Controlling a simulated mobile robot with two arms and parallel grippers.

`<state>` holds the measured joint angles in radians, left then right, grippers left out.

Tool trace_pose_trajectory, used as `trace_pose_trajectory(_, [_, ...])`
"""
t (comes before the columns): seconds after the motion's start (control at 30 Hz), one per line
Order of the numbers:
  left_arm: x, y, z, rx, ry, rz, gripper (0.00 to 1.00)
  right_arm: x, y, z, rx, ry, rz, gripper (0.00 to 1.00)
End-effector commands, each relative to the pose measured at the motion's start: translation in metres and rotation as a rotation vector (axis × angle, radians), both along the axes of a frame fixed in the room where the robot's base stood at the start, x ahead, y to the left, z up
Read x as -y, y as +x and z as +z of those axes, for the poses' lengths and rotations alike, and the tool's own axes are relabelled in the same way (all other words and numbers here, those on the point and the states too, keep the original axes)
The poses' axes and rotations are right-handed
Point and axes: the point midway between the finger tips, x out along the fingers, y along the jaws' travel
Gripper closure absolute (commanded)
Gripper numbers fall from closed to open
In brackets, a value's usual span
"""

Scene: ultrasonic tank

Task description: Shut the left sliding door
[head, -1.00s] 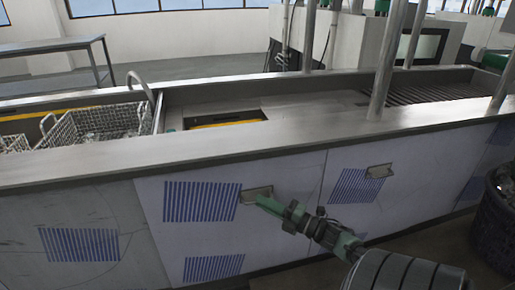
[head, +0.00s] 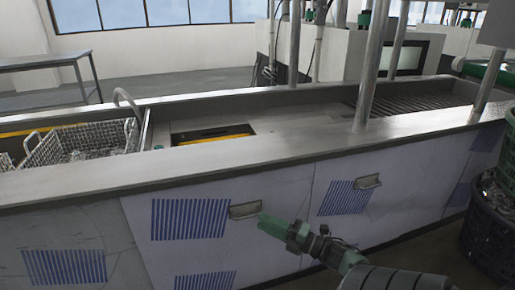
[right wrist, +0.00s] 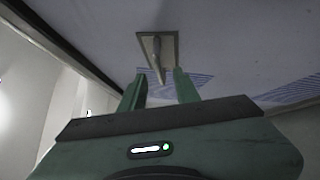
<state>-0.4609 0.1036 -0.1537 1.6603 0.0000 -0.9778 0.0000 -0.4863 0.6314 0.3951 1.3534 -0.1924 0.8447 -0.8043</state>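The left sliding door (head: 190,262) is a pale panel in the tank's front with blue vent stripes and a small metal handle (head: 245,210) near its upper right. My right gripper (head: 264,224) is just right of and below this handle in the head view. In the right wrist view the two green fingers are apart, and the handle (right wrist: 157,60) shows just beyond and between their tips (right wrist: 160,86). Nothing is held, and contact cannot be told. The right door (head: 335,225) has its own handle (head: 367,182). My left gripper is not in view.
The tank's metal rim (head: 190,178) runs above the doors. A wire basket (head: 85,145) sits in the tank at left. A dark crate (head: 490,225) stands on the floor at far right. Metal posts (head: 370,65) rise from the tank.

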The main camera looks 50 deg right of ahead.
Motion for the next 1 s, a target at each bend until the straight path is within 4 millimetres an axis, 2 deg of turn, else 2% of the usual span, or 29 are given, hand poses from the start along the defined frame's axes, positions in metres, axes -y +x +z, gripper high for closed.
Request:
trace_pose_trajectory(0.1, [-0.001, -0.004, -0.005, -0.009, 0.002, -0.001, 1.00, 0.005, -0.020, -0.003, -0.003, 0.001, -0.002, 0.68])
trace_pose_trajectory(0.3, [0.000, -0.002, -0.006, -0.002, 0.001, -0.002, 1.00, 0.008, -0.037, -0.005, 0.000, 0.000, -0.001, 0.68])
trace_pose_trajectory(0.9, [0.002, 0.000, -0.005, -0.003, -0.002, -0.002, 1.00, 0.008, -0.038, -0.005, 0.000, 0.000, -0.001, 0.68])
trace_pose_trajectory(1.0, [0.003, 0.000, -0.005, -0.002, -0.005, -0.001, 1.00, 0.007, -0.036, -0.012, -0.020, 0.024, -0.019, 0.68])
